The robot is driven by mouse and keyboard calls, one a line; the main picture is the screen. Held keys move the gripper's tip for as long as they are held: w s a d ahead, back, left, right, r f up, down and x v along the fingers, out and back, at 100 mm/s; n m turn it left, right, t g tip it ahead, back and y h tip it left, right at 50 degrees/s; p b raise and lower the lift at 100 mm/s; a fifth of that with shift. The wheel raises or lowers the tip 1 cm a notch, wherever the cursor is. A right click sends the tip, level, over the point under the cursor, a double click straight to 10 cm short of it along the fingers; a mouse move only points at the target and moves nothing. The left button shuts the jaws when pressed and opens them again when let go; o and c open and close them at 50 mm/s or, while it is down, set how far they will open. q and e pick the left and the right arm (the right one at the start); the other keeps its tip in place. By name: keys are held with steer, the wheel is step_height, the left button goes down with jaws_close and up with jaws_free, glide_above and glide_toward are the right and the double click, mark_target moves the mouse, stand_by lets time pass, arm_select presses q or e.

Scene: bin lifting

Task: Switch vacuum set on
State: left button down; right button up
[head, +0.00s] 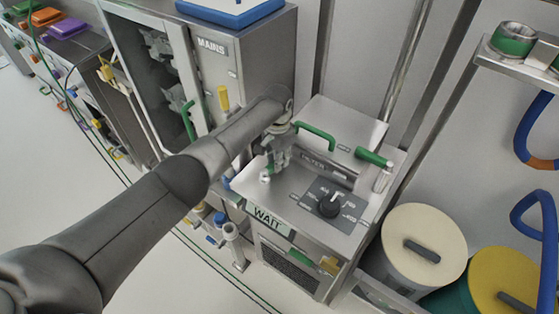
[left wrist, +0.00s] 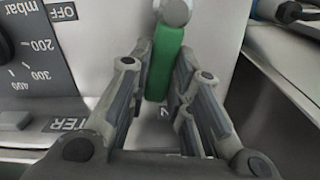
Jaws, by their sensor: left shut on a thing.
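The steel unit (head: 293,205) with a dial panel stands in the middle of the head view. Its black dial knob (head: 329,205) sits on a dark plate; in the left wrist view the dial scale (left wrist: 38,55) appears upside down, with "OFF", "mbar" and numbers. My left gripper (head: 271,166) is above the panel, left of the knob. In the left wrist view my left gripper (left wrist: 168,68) has its fingers on both sides of a green lever (left wrist: 163,62) with a round grey end, and is shut on it. The lever is mostly hidden in the head view. My right gripper is not in view.
A green lid handle (head: 315,134) and another green handle (head: 373,158) are close right of my gripper. The "MAINS" cabinet (head: 213,62) stands behind left. Lidded drums (head: 424,240) stand at right.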

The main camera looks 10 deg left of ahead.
arm_select(q)
steer(key=shift+w+a+n, duration=0.2)
steer(key=shift+a+n, duration=0.1)
steer(key=shift+n, duration=0.35)
steer(key=shift+w+a+n, duration=0.15)
steer(key=shift+a+n, duration=0.1)
steer(key=shift+n, duration=0.4)
steer(key=c, duration=1.3)
jaws_free()
step_height(320, 180, up, 12)
steer(key=shift+r, duration=0.1)
